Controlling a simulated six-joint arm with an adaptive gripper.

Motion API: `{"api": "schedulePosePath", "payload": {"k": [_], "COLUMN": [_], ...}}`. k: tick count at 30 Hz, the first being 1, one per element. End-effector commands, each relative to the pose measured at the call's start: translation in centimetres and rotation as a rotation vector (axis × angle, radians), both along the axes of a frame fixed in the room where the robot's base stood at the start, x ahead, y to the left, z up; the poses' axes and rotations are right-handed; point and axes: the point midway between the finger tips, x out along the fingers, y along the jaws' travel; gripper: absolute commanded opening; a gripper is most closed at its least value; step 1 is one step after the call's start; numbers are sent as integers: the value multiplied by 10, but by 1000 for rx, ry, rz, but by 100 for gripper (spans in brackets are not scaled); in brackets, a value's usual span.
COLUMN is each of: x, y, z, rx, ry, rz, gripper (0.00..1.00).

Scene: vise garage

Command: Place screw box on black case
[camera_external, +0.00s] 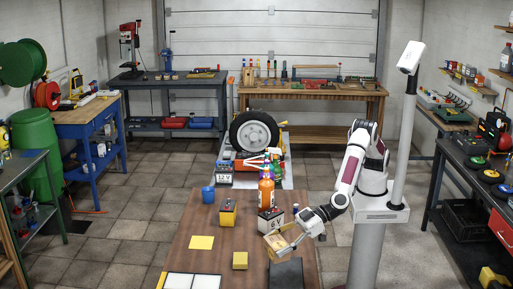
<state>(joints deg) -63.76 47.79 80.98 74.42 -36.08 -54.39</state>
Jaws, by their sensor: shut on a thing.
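My gripper (284,246) is over the right part of the wooden table, shut on a small tan and yellow box, which I take for the screw box (274,241). The fingers cover part of the box, and its contents are too small to make out. The black case (286,275) lies flat at the table's front right, just in front of and below my gripper. The held box is behind the case in the picture. I cannot tell how high it is above the table.
A white and black battery (270,221) and an orange bottle (266,192) stand close behind the held box. A yellow block (240,260) lies left of the case. A white-panelled tray (192,281) is front left.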

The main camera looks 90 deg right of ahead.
Motion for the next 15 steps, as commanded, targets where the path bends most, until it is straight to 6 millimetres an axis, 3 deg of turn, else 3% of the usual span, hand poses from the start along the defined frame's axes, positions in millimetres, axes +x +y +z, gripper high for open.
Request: {"api": "schedulePosePath", "payload": {"k": [3, 7, 15], "x": [-27, -45, -38], "y": [11, 11, -9], "z": [5, 5, 1], "rx": [1, 1, 2], "ry": [-2, -2, -1], "rz": [11, -3, -61], "gripper": [31, 31, 31]}}
